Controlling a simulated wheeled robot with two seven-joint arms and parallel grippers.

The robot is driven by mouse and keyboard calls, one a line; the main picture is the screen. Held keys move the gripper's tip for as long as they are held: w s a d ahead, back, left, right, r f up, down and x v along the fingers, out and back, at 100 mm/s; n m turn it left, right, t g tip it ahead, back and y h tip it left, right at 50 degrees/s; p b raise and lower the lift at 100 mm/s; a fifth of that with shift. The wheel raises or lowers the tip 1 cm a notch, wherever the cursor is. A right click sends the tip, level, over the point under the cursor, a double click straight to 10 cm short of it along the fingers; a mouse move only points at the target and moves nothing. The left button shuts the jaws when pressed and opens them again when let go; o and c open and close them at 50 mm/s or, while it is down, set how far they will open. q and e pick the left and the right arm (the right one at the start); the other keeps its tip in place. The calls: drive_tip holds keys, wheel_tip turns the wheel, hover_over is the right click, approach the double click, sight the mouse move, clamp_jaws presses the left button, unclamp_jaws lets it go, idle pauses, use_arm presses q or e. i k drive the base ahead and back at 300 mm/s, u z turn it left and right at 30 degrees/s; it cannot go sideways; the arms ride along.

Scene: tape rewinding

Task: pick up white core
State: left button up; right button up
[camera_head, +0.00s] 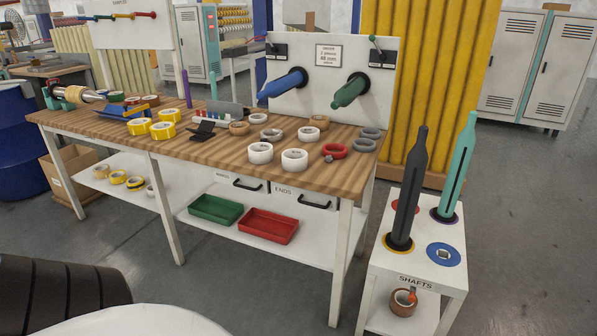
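Two white cores stand on the wooden table near its front edge: a left white core (260,153) and a right white core (294,160). Both are short, upright rings with open centres, side by side with a small gap. Neither of my grippers is in view, so nothing is seen holding or touching the cores.
Grey rings (365,145) and a red ring (335,151) lie right of the cores. Yellow tape rolls (163,130) sit to the left. Behind are a blue shaft (282,84) and a green shaft (349,91). A white shaft stand (416,283) is at right.

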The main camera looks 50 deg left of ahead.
sight(295, 160)
drive_tip(key=u, duration=1.65)
drive_tip(key=k, duration=0.45)
drive_tip(key=u, duration=0.7)
drive_tip(key=i, duration=1.1)
drive_tip(key=u, duration=0.05)
